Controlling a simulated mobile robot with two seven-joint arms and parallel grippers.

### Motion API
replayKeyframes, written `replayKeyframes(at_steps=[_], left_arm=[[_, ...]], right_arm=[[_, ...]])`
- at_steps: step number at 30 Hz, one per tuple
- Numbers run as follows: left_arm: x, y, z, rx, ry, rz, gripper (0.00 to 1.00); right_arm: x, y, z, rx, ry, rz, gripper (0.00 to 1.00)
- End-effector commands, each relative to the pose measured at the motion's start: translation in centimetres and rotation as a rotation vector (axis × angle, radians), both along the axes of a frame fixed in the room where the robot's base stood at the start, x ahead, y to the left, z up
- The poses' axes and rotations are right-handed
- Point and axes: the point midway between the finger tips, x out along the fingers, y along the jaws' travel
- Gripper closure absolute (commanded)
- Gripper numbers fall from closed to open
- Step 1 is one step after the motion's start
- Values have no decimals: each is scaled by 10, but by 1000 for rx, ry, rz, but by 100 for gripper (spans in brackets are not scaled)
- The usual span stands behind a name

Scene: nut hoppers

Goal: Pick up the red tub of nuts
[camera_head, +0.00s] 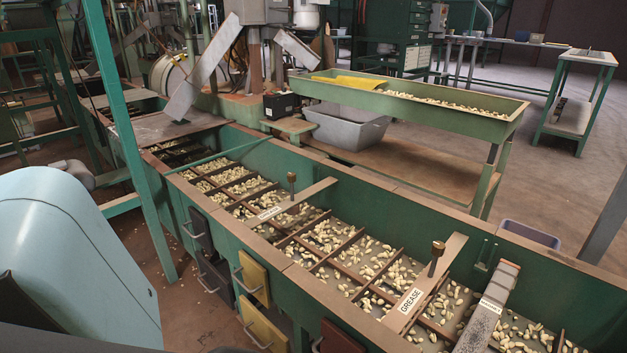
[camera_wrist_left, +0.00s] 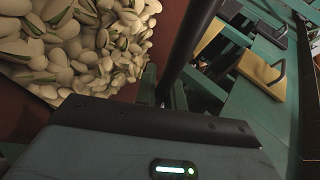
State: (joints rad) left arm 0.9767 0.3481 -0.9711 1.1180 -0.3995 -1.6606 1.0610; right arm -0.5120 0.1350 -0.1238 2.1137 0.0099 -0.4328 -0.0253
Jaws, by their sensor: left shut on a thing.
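In the left wrist view, a close heap of pale, split-shelled nuts (camera_wrist_left: 85,45) fills the upper left. A reddish-brown wall of the red tub (camera_wrist_left: 128,92) shows beside and below the nuts. The tub's full outline is cut off by the frame. My left gripper (camera_wrist_left: 185,50) shows as a dark finger bar right against the tub's side, with its body across the bottom. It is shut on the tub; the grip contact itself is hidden. The head view shows neither gripper, and I cannot make out the tub there.
A long green trough (camera_head: 235,235) with nuts in divided compartments runs across the head view. Yellow drawers (camera_head: 254,278) hang on its near side, and one shows in the wrist view (camera_wrist_left: 262,75). A raised green tray (camera_head: 410,105) and a grey bin (camera_head: 345,127) stand behind.

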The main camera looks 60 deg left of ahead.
Motion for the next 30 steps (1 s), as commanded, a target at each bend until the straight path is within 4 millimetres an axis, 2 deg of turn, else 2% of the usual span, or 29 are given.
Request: replayKeyframes(at_steps=[20, 26, 30], left_arm=[[1, 0, 2, 4, -3, 2, 100], [0, -11, 13, 0, -5, 2, 100], [-2, -30, 26, -1, -6, 1, 100]], right_arm=[[9, 0, 2, 1, -18, -1, 64], [6, 0, 11, 1, -19, -1, 64], [4, 0, 20, 1, -20, -1, 64]])
